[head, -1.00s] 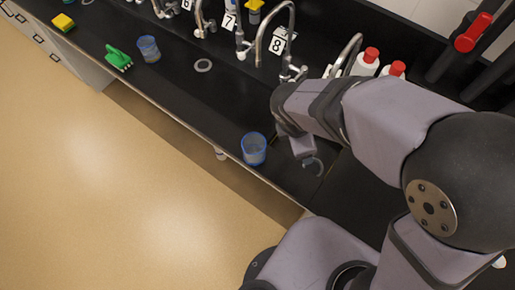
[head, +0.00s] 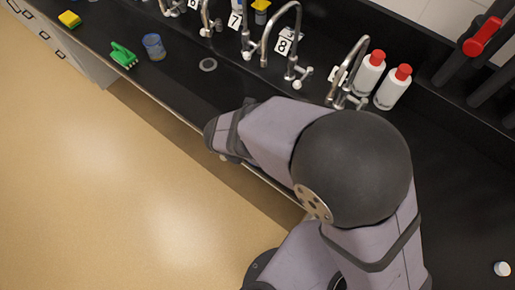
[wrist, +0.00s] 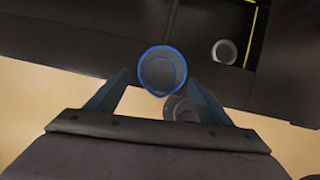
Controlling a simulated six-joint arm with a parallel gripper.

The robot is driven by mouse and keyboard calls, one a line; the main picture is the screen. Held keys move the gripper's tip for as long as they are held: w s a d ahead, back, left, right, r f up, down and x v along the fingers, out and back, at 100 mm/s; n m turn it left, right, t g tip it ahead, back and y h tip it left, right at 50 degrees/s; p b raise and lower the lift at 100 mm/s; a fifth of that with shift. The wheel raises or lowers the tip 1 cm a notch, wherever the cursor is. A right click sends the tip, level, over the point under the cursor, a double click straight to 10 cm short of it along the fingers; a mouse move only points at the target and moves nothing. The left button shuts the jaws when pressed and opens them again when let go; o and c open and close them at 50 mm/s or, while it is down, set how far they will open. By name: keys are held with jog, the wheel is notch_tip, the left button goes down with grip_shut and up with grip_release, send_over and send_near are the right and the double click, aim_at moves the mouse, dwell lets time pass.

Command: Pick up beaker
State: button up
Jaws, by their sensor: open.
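A clear beaker with a blue rim (wrist: 162,71) stands near the counter's front edge in the wrist view, seen from above. My gripper (wrist: 158,80) is open, with its two fingers on either side of the beaker's near part in the picture. I cannot tell whether the fingers touch it. In the head view my arm hides this beaker and the gripper. A second blue-tinted beaker (head: 154,47) stands farther left on the counter, beside a green brush.
The black counter (head: 180,85) carries a green brush (head: 123,56), a yellow sponge (head: 69,19) and a drain ring (head: 208,65). Taps (head: 290,45) line the back. White bottles with red caps (head: 369,73) stand right of them. A round drain (wrist: 224,52) shows in the wrist view.

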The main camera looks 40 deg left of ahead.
jog(key=shift+w+d+f+p, duration=0.1)
jog(key=shift+w+f+p, duration=0.3)
jog(key=shift+f, duration=0.25)
jog(key=shift+p+x, duration=0.3)
jog(key=shift+x, duration=1.55)
jog(key=shift+c, duration=0.4)
jog(key=c, duration=1.1)
